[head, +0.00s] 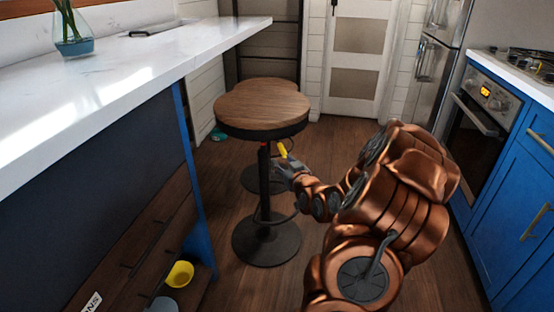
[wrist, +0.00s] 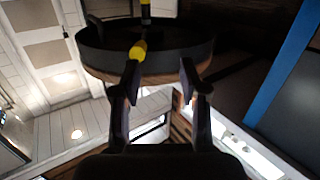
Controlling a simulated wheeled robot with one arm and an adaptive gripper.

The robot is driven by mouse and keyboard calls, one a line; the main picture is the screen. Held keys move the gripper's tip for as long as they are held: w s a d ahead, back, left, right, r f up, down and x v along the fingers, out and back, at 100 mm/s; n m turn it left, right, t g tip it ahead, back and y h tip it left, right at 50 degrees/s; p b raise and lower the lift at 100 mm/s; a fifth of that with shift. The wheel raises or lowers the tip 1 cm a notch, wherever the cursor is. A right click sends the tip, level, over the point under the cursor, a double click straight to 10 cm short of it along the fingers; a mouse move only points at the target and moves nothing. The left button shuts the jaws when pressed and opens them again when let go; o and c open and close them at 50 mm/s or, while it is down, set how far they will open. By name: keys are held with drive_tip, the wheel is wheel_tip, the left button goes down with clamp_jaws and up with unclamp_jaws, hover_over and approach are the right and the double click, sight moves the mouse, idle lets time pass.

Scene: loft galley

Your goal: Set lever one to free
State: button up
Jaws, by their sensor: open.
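A round wooden-topped stool (head: 262,104) stands on a black post with a round base. A short yellow lever (head: 282,149) sticks out below its seat, on the right of the post. My gripper (head: 281,165) is just below the lever. In the wrist view, which looks upside down, my gripper (wrist: 160,70) is open with nothing between its fingers. The lever's yellow end (wrist: 138,50) shows just beyond the left fingertip, against the dark seat underside (wrist: 150,38). I cannot tell whether they touch. The lever's markings are not visible.
A second stool (head: 262,84) stands close behind the first, mostly hidden. A white counter (head: 130,75) with a blue end panel runs along the left. A yellow bowl (head: 180,274) sits low on a shelf. Blue cabinets and an oven (head: 475,130) stand at right; floor between is clear.

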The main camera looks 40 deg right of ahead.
sight(282, 149)
drive_tip(key=shift+m+t+h, duration=0.3)
drive_tip(key=shift+m+h, duration=0.1)
drive_tip(key=shift+h, duration=0.3)
drive_tip(key=shift+w+d+f+b, duration=0.1)
drive_tip(key=shift+w+d+b, duration=0.2)
drive_tip(key=shift+w+d, duration=1.25)
drive_tip(key=shift+w+d+f+b, duration=0.1)
drive_tip(key=shift+w+d+b, duration=0.2)
drive_tip(key=shift+w+d, duration=1.15)
drive_tip(key=shift+w+a, duration=0.25)
drive_tip(key=shift+c, duration=0.4)
clamp_jaws()
